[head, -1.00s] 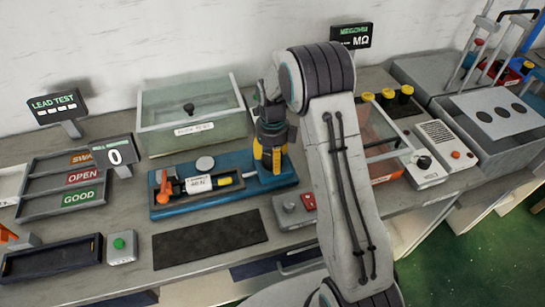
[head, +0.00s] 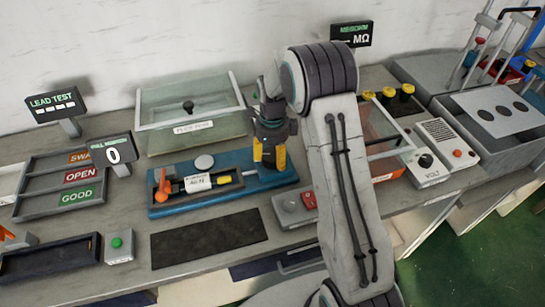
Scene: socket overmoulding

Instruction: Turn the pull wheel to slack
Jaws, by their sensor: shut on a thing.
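The blue pull fixture (head: 215,207) lies on the bench, with an orange clamp (head: 161,186) at its left end and a labelled part with a white tag (head: 198,183) in its middle. My gripper (head: 269,158), with yellow fingers, points down over the fixture's right end. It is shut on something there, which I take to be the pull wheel. The fingers hide the wheel, so its angle cannot be read. The pull display (head: 112,152) behind the fixture's left end reads 0.
A clear-lidded box (head: 190,115) stands behind the fixture. A dark mat (head: 208,240) lies in front. A small grey box with a red button (head: 295,208) sits close to the right. A meter unit (head: 430,160) stands farther right. Sorting trays (head: 60,190) are at left.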

